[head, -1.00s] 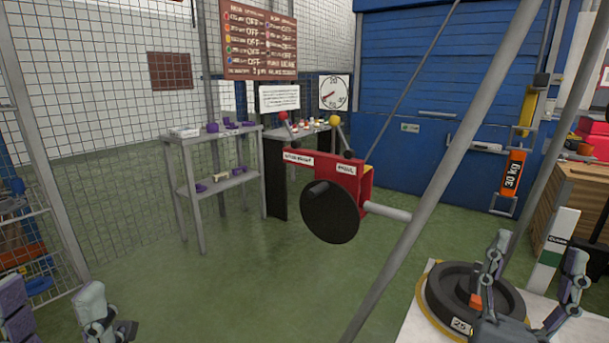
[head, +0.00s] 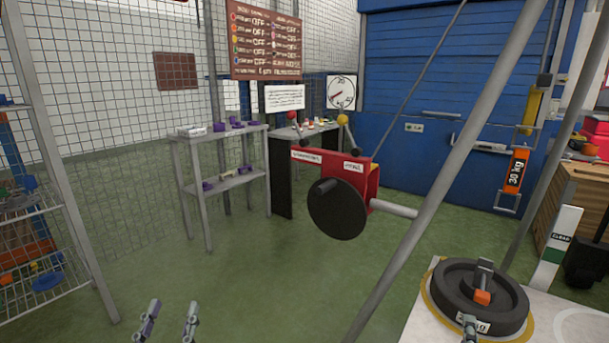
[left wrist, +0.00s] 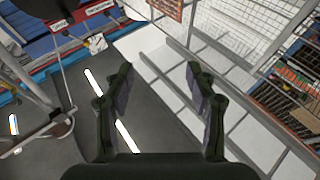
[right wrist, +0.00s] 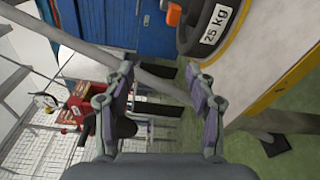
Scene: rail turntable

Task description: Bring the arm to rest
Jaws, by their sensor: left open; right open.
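My left gripper (head: 173,308) shows at the bottom left of the head view, with its two fingers apart above the green floor. In the left wrist view the same gripper (left wrist: 159,75) is open with nothing between its fingers. My right gripper (right wrist: 158,75) is open and empty in the right wrist view. In the head view only a small part of it shows at the bottom edge, in front of the black 25 kg weight (head: 455,295). The weight also shows near the right fingers in the right wrist view (right wrist: 214,24), apart from them.
A red winch box (head: 340,170) with a black drum (head: 337,209) stands mid-view beside a slanted grey pole (head: 420,195). A grey shelf (head: 205,197) stands behind. A wire rack (head: 35,255) is at left. Green floor is clear in front.

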